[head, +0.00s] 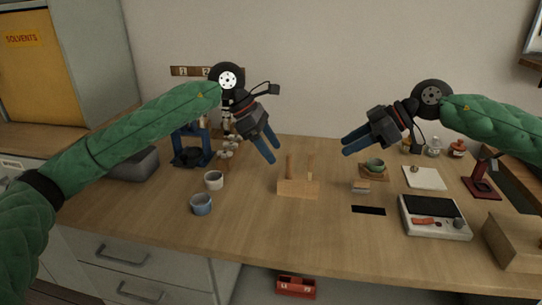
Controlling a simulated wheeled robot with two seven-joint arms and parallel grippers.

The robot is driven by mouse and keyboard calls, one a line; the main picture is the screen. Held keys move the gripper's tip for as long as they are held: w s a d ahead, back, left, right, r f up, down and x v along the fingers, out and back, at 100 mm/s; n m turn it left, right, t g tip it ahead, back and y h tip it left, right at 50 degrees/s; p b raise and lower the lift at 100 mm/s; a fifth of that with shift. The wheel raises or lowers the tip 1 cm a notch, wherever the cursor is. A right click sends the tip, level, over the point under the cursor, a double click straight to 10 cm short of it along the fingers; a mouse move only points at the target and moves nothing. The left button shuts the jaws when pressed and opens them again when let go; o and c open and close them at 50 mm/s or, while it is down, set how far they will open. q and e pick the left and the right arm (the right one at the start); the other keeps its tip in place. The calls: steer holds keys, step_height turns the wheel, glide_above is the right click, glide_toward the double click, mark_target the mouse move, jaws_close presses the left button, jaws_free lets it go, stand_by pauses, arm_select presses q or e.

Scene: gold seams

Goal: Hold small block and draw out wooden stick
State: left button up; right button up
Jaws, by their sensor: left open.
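A small wooden block (298,188) stands on the bench near the middle. Two upright sticks rise from it, a brown wooden stick (289,166) on the left and a paler stick (310,167) on the right. My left gripper (268,155) is open and empty, above and to the left of the block, its blue fingers pointing down. My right gripper (347,146) is open and empty, above and to the right of the block, its fingers pointing left. Neither gripper touches the block or the sticks.
Right are a small grey-topped block (360,187), a black strip (369,210), a green bowl (375,165) and a scale-like device (435,226). Bench in front of the block is clear.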

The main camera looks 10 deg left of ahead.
mark_target(280, 176)
arm_select(q)
steer(key=shift+s+d+f+m+y, duration=0.1)
steer(key=shift+d+f+y, duration=0.35)
steer(key=shift+f, duration=1.2)
steer(key=shift+w+d+f+m+y, duration=0.1)
steer(key=shift+d+f+y, duration=0.4)
steer(key=shift+f, duration=1.2)
steer(key=shift+s+d+f+m+y, duration=0.15)
steer(key=shift+d+f, duration=0.55)
steer(key=shift+f, duration=0.95)
steer(key=c, duration=1.2)
arm_select(e)
steer(key=shift+o, duration=0.5)
